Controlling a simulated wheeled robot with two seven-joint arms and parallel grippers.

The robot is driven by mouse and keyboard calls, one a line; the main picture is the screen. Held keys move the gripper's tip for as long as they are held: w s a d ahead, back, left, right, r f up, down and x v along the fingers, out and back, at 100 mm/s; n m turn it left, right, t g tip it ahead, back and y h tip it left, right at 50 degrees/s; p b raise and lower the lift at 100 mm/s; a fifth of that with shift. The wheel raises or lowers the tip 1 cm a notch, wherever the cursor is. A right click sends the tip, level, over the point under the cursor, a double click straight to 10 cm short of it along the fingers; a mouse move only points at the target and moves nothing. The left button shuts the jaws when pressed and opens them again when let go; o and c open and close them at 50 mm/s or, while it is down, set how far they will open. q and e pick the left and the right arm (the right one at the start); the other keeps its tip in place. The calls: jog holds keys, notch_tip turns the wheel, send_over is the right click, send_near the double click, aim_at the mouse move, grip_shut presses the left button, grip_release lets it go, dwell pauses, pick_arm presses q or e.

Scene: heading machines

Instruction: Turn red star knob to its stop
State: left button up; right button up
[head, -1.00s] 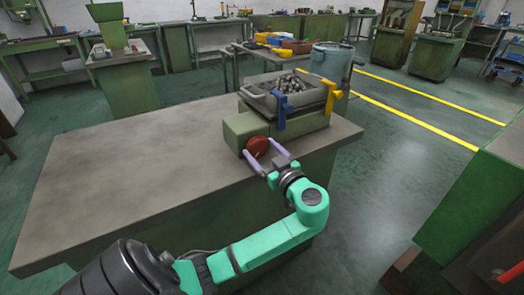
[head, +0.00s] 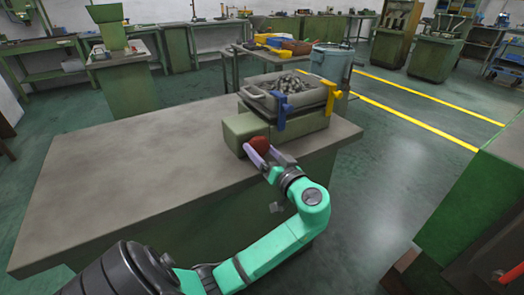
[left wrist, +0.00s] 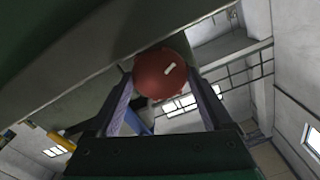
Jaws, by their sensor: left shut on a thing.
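The red knob (head: 258,142) is on the front of a green machine block (head: 240,130) on the workbench. In the left wrist view the knob (left wrist: 162,75) looks round and red, with a short white mark tilted on its face. My left gripper (head: 263,150) is shut on the knob, with one pale finger on each side of it. The fingers (left wrist: 165,95) also show on both sides of the knob in the left wrist view. They partly cover the knob in the head view. My right gripper is not in view.
A grey tray of metal parts (head: 290,88) sits on the machine behind the knob. The bench top (head: 130,165) to the left is bare.

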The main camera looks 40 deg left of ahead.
pick_arm(q)
jog(key=shift+m, duration=0.4)
jog(key=o, duration=1.2)
jog(key=shift+c, duration=0.2)
jog(key=b+v, duration=0.2)
jog(key=v, duration=1.2)
jog(key=shift+d, duration=0.35)
